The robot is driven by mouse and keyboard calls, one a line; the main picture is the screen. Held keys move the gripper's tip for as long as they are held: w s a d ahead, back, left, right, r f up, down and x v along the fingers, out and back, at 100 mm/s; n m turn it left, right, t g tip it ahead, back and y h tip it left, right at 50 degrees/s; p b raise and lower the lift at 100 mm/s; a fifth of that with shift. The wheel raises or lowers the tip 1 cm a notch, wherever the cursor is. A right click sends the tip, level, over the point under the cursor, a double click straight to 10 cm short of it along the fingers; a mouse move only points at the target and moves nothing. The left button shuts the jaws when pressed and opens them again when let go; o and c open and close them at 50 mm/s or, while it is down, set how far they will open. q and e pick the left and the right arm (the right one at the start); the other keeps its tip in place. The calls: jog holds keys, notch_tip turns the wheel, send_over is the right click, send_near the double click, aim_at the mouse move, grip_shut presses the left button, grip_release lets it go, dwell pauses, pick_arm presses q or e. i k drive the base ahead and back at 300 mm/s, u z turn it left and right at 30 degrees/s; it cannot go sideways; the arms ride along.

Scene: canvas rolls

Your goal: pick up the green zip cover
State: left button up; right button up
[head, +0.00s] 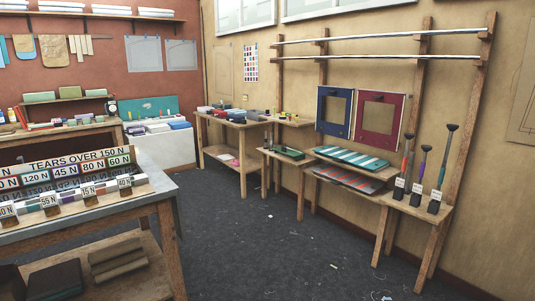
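No item in the head view can be made out for certain as the green zip cover. A dark green flat item (287,153) lies on a low wooden stand by the right wall. Light green blocks (40,97) sit on a small shelf at the far left. Zips are too small to see on any of them. Neither of my grippers is in view.
A table with numbered blocks (80,199) and a "TEARS OVER 150 N" board (78,163) stands at the near left. A long wooden bench (233,121) stands at the back. Three upright tools (423,165) stand at the right. The dark floor (270,240) between is mostly clear, with small scraps.

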aim_at(300, 155)
jog(key=u, duration=0.3)
jog(key=i, duration=5.55)
jog(key=u, duration=1.2)
jog(key=i, duration=1.1)
jog(key=z, duration=1.85)
